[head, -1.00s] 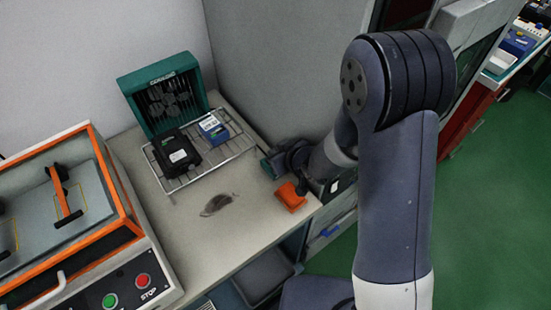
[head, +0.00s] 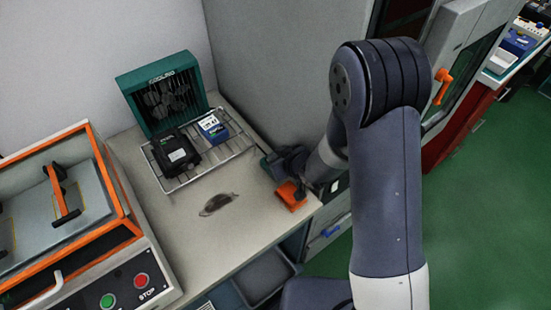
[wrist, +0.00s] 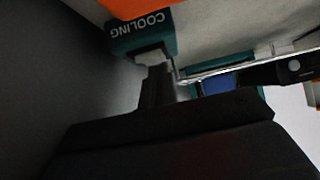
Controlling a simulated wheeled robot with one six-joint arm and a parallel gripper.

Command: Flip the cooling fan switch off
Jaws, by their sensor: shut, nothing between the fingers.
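The cooling switch box (wrist: 142,36) is teal with white "COOLING" lettering, upside down in the wrist view. A pale switch piece (wrist: 152,58) shows on its near side. In the head view the small teal box (head: 267,166) stands at the counter's right edge, partly hidden by my arm. My gripper (wrist: 157,82) is shut and empty, its tips right at the pale switch piece. I cannot tell whether they touch, or which way the switch is set. The teal cooling fan (head: 163,94) stands at the back of the counter.
A wire rack (head: 223,156) in front of the fan holds a black device (head: 176,152) and a blue device (head: 213,127). An orange block (head: 290,194) is near the counter's right edge. An orange-framed machine (head: 122,200) stands left. The counter's front middle holds a dark smear.

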